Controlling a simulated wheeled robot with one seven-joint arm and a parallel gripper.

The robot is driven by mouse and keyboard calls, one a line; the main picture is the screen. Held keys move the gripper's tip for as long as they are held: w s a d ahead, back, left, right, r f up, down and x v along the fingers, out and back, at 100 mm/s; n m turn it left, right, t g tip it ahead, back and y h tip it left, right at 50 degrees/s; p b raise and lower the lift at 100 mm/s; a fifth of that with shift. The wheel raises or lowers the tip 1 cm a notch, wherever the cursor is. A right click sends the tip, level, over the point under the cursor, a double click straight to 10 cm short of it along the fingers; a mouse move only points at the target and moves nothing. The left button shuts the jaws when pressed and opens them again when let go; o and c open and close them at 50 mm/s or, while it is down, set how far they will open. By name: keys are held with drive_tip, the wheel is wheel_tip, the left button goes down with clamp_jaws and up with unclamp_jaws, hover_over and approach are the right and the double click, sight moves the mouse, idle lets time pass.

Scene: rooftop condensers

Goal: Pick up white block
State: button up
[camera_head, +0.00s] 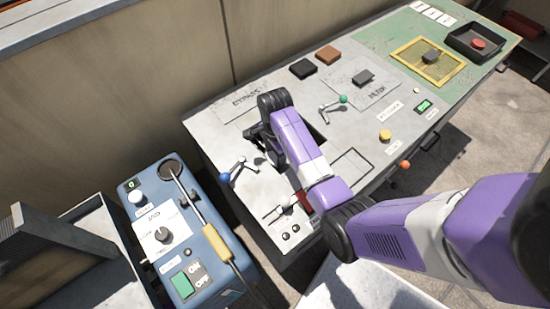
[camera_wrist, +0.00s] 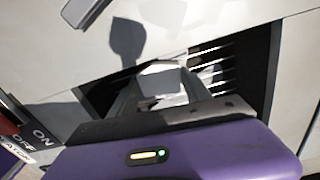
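In the wrist view a white block (camera_wrist: 163,84) shows between the grey fingers of my gripper (camera_wrist: 160,92), inside a dark recess in the grey panel. The fingers stand on its left and right sides. I cannot tell whether they press on it. In the head view my gripper (camera_head: 258,140) reaches down to the grey console (camera_head: 226,108), near its left part. My purple arm covers the recess there, and I cannot make out the block in that view.
A blue-handled lever (camera_head: 232,172) stands left of my gripper and a green-knobbed lever (camera_head: 338,101) right of it. Brown and black blocks (camera_head: 316,62) lie at the console's back. A blue control box (camera_head: 170,240) stands at the left. A black tray (camera_head: 476,42) sits far right.

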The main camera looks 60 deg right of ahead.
drive_tip(key=shift+c, duration=0.4)
drive_tip(key=shift+r, duration=0.5)
wheel_tip(320, 180, up, 10)
wheel_tip(320, 180, up, 9)
drive_tip(key=p, duration=0.9)
hover_over(275, 157)
drive_tip(key=shift+s, duration=0.1)
